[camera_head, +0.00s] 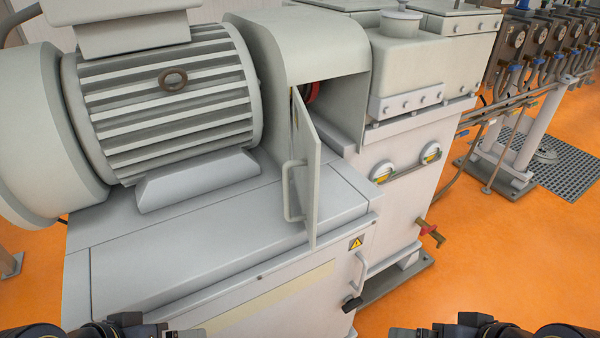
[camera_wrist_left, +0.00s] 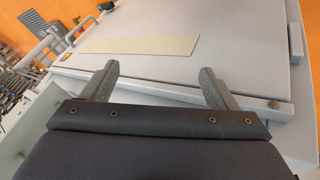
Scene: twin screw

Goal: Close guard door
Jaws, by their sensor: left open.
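The guard door (camera_head: 304,175) is a grey panel with a bar handle (camera_head: 290,190) on its left face. It stands swung open from the guard housing (camera_head: 308,40), and a red part shows in the opening behind it. My left gripper (camera_head: 170,330) is at the bottom left of the head view, low in front of the machine base and well apart from the door. In the left wrist view its two fingers (camera_wrist_left: 158,85) are spread with nothing between them. My right gripper (camera_head: 425,332) is only partly in view at the bottom edge; its jaw state is unclear.
A large ribbed motor (camera_head: 170,85) stands left of the guard on the grey base cabinet (camera_head: 190,240). The cabinet has its own handle (camera_head: 360,272) at its right corner. A red-handled valve (camera_head: 430,232) sticks out at right. Orange floor (camera_head: 500,260) lies open at right.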

